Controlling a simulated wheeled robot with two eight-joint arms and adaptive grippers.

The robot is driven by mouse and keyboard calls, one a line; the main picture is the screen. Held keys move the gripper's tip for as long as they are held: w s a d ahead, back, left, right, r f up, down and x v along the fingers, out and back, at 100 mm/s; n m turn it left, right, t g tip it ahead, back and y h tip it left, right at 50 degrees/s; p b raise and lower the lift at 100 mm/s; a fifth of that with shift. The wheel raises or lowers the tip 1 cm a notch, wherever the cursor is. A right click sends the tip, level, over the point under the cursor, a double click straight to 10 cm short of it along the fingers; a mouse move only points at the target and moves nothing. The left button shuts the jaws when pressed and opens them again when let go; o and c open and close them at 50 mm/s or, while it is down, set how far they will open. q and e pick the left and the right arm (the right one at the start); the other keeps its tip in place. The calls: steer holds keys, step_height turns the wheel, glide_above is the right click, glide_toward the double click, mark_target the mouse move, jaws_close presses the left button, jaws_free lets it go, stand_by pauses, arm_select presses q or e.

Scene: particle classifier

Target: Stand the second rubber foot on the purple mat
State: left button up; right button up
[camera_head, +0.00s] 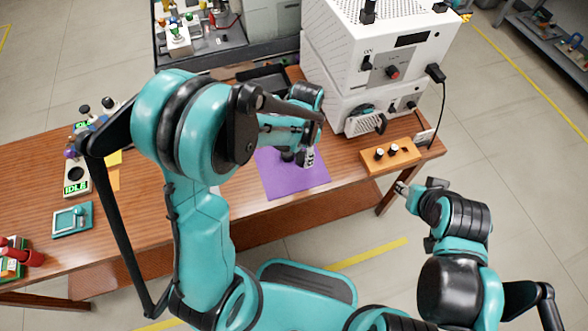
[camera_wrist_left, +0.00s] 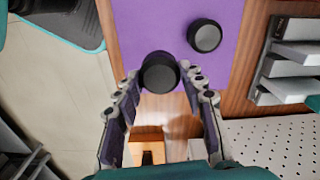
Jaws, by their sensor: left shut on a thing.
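The purple mat (camera_head: 292,184) lies on the wooden table in front of the white machine. My left gripper (camera_head: 308,158) is over the mat. In the left wrist view it (camera_wrist_left: 159,78) is shut on a round black rubber foot (camera_wrist_left: 160,73) between its fingertips. Whether this foot touches the mat is unclear. Another black rubber foot (camera_wrist_left: 205,36) stands on the purple mat (camera_wrist_left: 225,12), apart from the held one. My right gripper (camera_head: 405,188) is off the table's front right edge, and its finger opening cannot be made out.
A white machine (camera_head: 375,50) with knobs and a plug stands behind the mat. An orange block (camera_head: 398,160) with small dark-topped pieces sits right of the mat. Status boxes and a teal tray (camera_head: 88,218) are at the left. The front table edge is close to the mat.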

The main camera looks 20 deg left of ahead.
arm_select(q)
steer(key=shift+s+a+f+b, duration=0.35)
steer(key=shift+s+a+f, duration=0.6)
steer(key=shift+a, duration=0.15)
steer(key=shift+f+b, duration=1)
steer(key=shift+f, duration=0.95)
steer(key=shift+f, duration=0.15)
steer(key=o, duration=0.9)
